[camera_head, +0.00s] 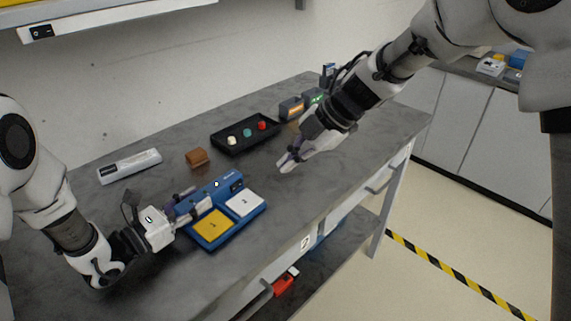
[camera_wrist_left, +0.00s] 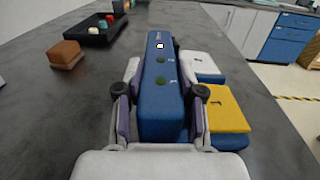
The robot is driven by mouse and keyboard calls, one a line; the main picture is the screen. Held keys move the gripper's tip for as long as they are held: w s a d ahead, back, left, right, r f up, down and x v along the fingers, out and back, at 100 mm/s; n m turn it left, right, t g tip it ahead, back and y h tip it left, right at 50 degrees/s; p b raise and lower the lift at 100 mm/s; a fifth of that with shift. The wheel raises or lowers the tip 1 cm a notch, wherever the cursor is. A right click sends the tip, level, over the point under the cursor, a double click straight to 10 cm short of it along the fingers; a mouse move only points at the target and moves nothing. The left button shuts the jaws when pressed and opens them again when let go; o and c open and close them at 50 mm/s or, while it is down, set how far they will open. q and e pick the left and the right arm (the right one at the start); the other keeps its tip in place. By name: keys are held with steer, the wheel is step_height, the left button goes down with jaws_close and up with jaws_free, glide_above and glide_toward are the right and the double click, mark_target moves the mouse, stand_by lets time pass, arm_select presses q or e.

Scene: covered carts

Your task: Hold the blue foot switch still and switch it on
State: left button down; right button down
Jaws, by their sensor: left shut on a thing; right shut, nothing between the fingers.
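The blue foot switch (camera_head: 237,219) lies on the grey cart top, with a yellow pedal (camera_head: 212,224) and a white pedal (camera_head: 245,203). My left gripper (camera_head: 193,201) is shut on the raised blue housing along its back edge. In the left wrist view the blue housing (camera_wrist_left: 161,100) sits between the two fingers, with two dark green round spots and a small white mark on top. The yellow pedal (camera_wrist_left: 226,108) and white pedal (camera_wrist_left: 198,66) lie to its right. My right gripper (camera_head: 284,166) is shut and empty above the cart top, right of the switch and apart from it.
A black tray (camera_head: 219,145) with several coloured knobs stands behind the switch. A brown block (camera_head: 196,158) and a white box (camera_head: 129,166) lie to the left. Small boxes (camera_head: 291,108) stand farther back. The cart's front edge is close to the switch.

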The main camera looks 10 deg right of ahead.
arm_select(q)
steer(key=c, duration=0.6)
jaws_free()
steer(key=shift+c, duration=0.2)
